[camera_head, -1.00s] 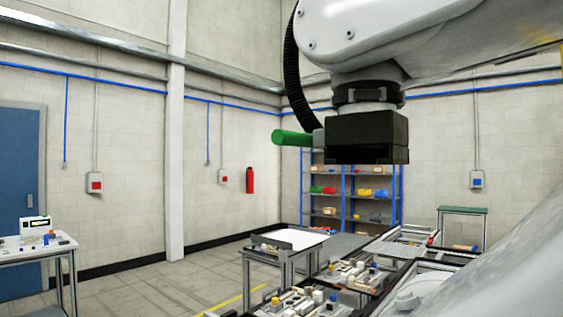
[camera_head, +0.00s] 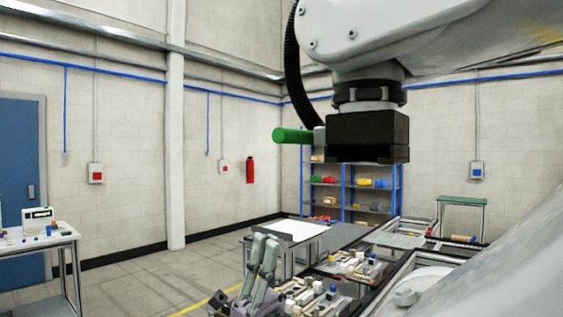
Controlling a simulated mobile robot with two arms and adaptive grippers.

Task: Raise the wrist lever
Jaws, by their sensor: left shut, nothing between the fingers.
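The wrist lever, a green rounded bar (camera_head: 292,135), sticks out to the left, about level, from the side of the black block (camera_head: 367,138) under a large white arm link. My left gripper (camera_head: 265,238) is at the bottom middle, with its grey-green fingers pointing up. It is shut and empty, well below and slightly left of the green lever, not touching it. My right gripper is not in view.
The large white arm (camera_head: 400,35) with a black hose (camera_head: 291,70) fills the upper right. Fixture benches (camera_head: 345,265) with several small parts stand below. A blue-framed shelf (camera_head: 343,190) is behind. Open floor (camera_head: 150,285) lies at lower left.

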